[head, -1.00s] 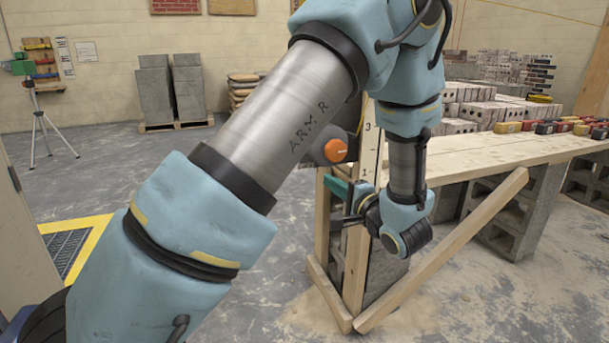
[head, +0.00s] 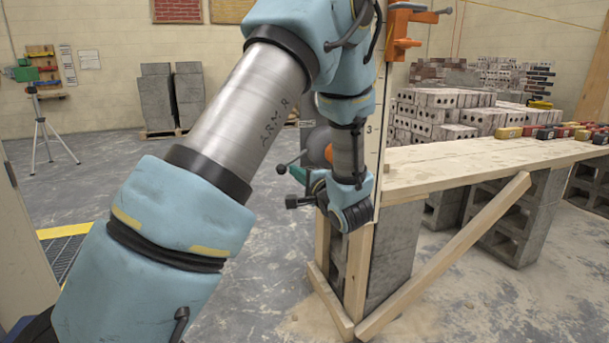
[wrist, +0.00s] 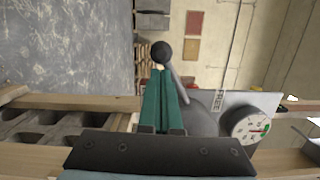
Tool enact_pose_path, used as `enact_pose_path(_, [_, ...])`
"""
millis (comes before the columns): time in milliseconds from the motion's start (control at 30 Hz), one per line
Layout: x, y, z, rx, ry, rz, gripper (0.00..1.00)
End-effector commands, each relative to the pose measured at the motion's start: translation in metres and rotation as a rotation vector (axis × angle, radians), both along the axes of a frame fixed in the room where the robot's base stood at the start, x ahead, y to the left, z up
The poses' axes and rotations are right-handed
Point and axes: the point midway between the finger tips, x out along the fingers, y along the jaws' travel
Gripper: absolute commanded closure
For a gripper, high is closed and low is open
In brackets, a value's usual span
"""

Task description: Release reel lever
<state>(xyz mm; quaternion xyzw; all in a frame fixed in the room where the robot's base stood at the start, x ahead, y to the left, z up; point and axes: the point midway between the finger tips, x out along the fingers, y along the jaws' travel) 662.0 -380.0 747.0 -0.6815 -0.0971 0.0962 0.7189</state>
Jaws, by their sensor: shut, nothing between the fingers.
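The reel (head: 316,145), grey with an orange centre, is on the upright post and is partly hidden behind my arm. Its lever, a thin rod with a black ball knob (head: 281,169), sticks out to the left. In the wrist view the knob (wrist: 161,51) is just beyond the tips of my gripper (wrist: 161,72), and the lever's rod (wrist: 181,94) slants down to the right. The teal fingers are shut together with nothing between them. In the head view my gripper (head: 297,174) is beside the knob. Whether they touch I cannot tell.
A plate lettered FREE (wrist: 216,100) and a round dial (wrist: 252,127) are right of the fingers. An orange clamp (head: 402,30) is higher on the numbered post (head: 373,130). A plank bench (head: 450,165) with a diagonal brace (head: 450,255) extends right.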

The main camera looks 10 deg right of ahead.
Motion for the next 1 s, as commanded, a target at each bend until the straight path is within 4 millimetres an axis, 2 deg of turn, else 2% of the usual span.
enact_pose_path(1000, [-0.0008, 0.0044, 0.007, 0.108, 0.014, 0.0, 1.0])
